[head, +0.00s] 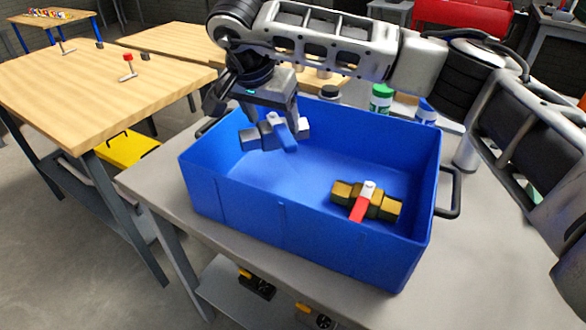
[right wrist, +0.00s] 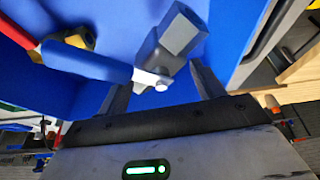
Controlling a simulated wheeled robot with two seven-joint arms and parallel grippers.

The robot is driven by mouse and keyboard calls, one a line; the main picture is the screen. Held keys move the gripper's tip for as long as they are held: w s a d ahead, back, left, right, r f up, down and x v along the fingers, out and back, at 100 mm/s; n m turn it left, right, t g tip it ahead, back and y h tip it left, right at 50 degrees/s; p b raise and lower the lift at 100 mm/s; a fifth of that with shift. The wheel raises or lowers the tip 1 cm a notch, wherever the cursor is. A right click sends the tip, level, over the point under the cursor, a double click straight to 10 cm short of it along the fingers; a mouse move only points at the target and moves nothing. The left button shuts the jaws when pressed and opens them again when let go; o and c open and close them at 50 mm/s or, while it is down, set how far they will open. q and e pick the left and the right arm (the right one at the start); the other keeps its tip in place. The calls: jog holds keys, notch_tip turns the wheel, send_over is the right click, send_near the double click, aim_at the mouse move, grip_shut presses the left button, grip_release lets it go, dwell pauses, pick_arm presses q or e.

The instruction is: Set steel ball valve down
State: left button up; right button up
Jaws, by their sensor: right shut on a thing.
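The steel ball valve (head: 259,137) has a grey body and a blue lever. It is between the fingers of my right gripper (head: 272,122), which is shut on it. The valve is over the left part of the blue bin (head: 312,238), inside its walls. I cannot tell whether it touches the floor of the bin. In the right wrist view the steel ball valve (right wrist: 182,36) sits between the fingertips, with its blue lever (right wrist: 85,62) pointing left. My left gripper is not in view.
A brass valve (head: 385,206) with a red lever lies in the right part of the bin. The bin's middle floor is clear. Bottles, one with a green cap (head: 381,98), stand behind the bin. A wooden table (head: 90,80) is at the left.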

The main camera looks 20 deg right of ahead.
aim_at(270, 129)
jog(key=f, duration=0.4)
jog(key=shift+s, duration=0.2)
jog(key=shift+w+f+p, duration=0.1)
jog(key=shift+f+p, duration=0.35)
jog(key=shift+f, duration=1.85)
jog(key=shift+f, duration=0.2)
jog(key=o, duration=1.5)
jog(key=shift+r, duration=0.2)
jog(key=b+v, duration=0.1)
jog(key=v, duration=1.1)
